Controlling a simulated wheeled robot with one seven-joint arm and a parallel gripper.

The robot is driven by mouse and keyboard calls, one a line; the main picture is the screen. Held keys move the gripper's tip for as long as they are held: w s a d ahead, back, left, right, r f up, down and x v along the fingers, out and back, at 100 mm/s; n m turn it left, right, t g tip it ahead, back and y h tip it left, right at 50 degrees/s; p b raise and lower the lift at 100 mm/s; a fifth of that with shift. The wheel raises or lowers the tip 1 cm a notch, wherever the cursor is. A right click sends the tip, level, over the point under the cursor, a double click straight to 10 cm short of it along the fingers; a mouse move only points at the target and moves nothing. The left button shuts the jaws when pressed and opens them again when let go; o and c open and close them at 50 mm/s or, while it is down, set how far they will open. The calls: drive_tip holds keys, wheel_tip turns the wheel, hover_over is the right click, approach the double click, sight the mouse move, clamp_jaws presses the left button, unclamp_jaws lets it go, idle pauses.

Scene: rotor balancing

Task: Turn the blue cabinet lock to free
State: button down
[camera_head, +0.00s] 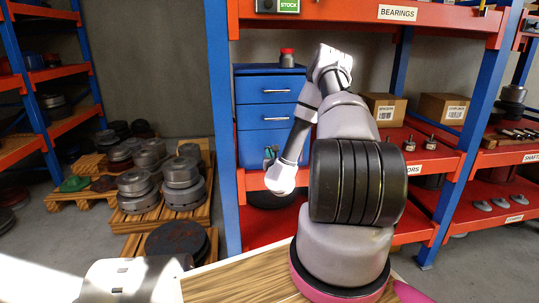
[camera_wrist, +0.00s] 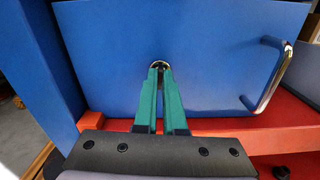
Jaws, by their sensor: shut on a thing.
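The blue cabinet (camera_head: 271,97) stands on the red shelf, with drawers and silver handles; my arm partly covers its right side. In the wrist view its blue front (camera_wrist: 210,50) fills most of the picture. A small round metal lock (camera_wrist: 160,66) sits on that front. My gripper (camera_wrist: 160,72), with green fingers, points straight at the lock, and its fingertips are closed together on it. The fingertips cover most of the lock, so its turned position cannot be read. In the head view my gripper (camera_head: 270,157) is small, at the cabinet's lower front.
A silver handle (camera_wrist: 268,75) stands out from the cabinet front, right of the gripper. A red-capped jar (camera_head: 287,58) stands on top of the cabinet. A blue post (camera_head: 222,120) rises just left of it. Cardboard boxes (camera_head: 442,108) sit on the shelf to the right.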

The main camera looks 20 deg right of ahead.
drive_tip(key=m, duration=1.6)
drive_tip(key=shift+d+f+m, duration=0.15)
drive_tip(key=shift+f+m, duration=0.05)
drive_tip(key=shift+m, duration=0.1)
drive_tip(key=shift+s, duration=0.1)
idle(0.3)
drive_tip(key=c, duration=1)
unclamp_jaws()
drive_tip(key=v, duration=1)
drive_tip(key=shift+s, duration=0.35)
